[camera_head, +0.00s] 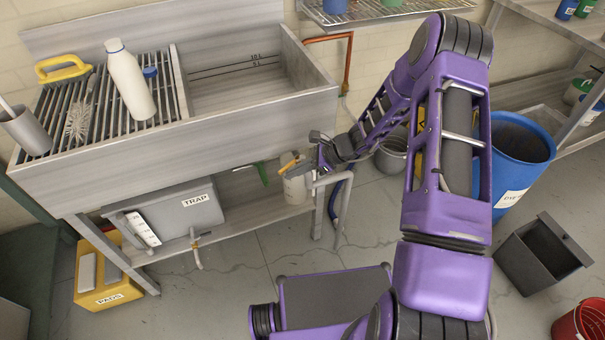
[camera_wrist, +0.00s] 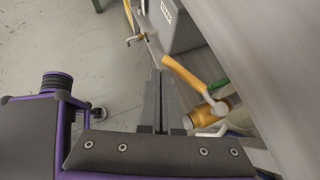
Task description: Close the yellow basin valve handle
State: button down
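The yellow basin valve handle (camera_wrist: 186,78) shows in the wrist view, slanting from upper left down to a grey hub on a brass valve body (camera_wrist: 206,116). In the head view the handle (camera_head: 289,166) is small, under the basin's front right corner, partly hidden near my wrist. My gripper (camera_wrist: 161,76) has its two dark fingers together, with only a thin slit between them and nothing visibly held. Its fingertips lie just left of the handle in the wrist view. I cannot tell whether they touch it.
The metal basin (camera_head: 245,87) overhangs the valve area. A grey TRAP box (camera_head: 170,213) stands on the shelf (camera_head: 262,207) below, with a green lever (camera_head: 262,174) beside the valve. A blue barrel (camera_head: 523,150) and a dark bin (camera_head: 530,258) stand right. The floor in front has free room.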

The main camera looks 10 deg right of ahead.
aim_at(283, 169)
jog(key=shift+w+a+b, duration=0.15)
jog(key=shift+w+a, duration=0.4)
jog(key=shift+a, duration=0.25)
jog(key=shift+w+a+b, duration=0.15)
jog(key=shift+w+a, duration=0.4)
jog(key=shift+a, duration=0.2)
jog(key=shift+w, duration=0.1)
